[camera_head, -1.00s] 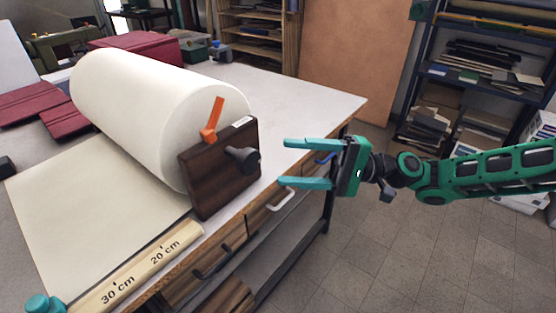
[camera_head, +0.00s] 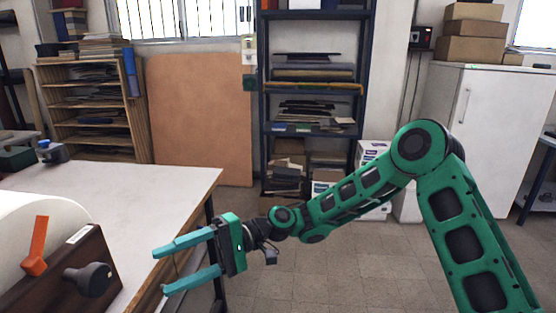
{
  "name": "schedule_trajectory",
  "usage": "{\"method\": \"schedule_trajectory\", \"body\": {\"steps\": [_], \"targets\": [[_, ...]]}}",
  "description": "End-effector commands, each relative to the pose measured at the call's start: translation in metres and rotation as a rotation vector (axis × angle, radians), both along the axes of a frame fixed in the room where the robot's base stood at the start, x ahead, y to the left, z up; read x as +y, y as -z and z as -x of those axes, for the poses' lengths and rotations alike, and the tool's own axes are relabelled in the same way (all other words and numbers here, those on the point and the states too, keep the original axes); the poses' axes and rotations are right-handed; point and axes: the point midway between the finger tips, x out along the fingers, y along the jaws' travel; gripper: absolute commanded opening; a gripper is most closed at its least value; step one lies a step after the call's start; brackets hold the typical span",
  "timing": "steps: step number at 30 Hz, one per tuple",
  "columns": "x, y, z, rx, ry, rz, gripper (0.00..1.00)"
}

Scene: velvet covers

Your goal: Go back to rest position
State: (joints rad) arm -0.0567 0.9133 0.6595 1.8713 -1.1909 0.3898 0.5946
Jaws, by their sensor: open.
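My gripper (camera_head: 178,268) is open and empty, its two teal fingers pointing left. It hangs in front of the worktable's right end, to the right of the paper roll's end. My green arm reaches in from the lower right, bent at a high elbow. The white paper roll (camera_head: 45,212) lies on the worktable (camera_head: 150,185) at the lower left, cut off by the picture's edge. Its dark wooden end block (camera_head: 50,280) carries an orange lever (camera_head: 36,246) and a dark knob (camera_head: 92,279). The fingers are apart from the knob.
Dark metal shelving (camera_head: 312,15) with stacked sheets stands behind my arm. A large brown board (camera_head: 202,120) leans on the back wall beside a wooden rack (camera_head: 90,100). A white cabinet (camera_head: 480,130) stands right. Open tiled floor (camera_head: 340,265) lies below my arm.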

Motion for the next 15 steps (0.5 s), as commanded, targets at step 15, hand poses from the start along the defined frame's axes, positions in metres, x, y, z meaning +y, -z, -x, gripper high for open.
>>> {"method": "schedule_trajectory", "body": {"steps": [15], "targets": [[-0.181,0.093,-0.07,-0.461,0.181,0.655,0.6]]}}
